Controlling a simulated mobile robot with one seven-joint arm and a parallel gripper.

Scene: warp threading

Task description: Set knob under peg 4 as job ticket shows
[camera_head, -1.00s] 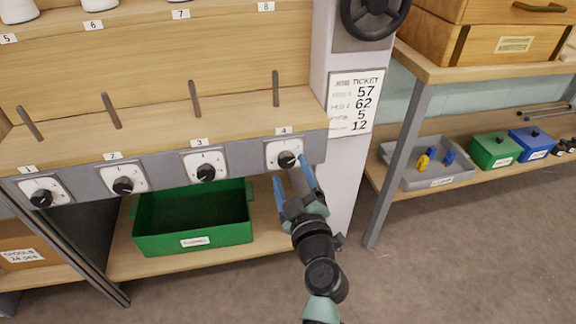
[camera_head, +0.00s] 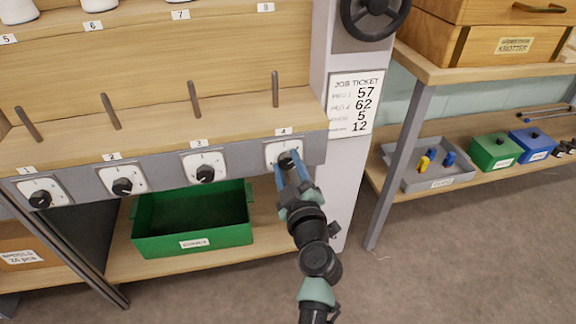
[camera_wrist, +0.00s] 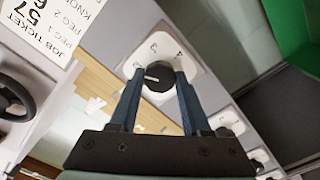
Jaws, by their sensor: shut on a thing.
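The knob under peg 4 (camera_head: 287,160) is black on a white dial plate (camera_head: 270,152), below the label 4. Peg 4 (camera_head: 275,89) stands bare on the shelf above. My gripper (camera_head: 291,163) is shut on this knob, with blue fingers on both sides. In the wrist view the knob (camera_wrist: 157,78) sits between the fingertips (camera_wrist: 155,84), and its white pointer line shows; the dial marks are too small to read surely. The job ticket (camera_head: 352,104) on the grey post shows 57, 62, 5 and 12; its row labels are blurred in the head view.
Similar knobs sit under peg 1 (camera_head: 40,199), peg 2 (camera_head: 122,186) and peg 3 (camera_head: 205,173). A green bin (camera_head: 192,240) stands on the lower shelf. A black handwheel (camera_head: 375,14) is above the ticket. The floor (camera_head: 450,260) at right is clear.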

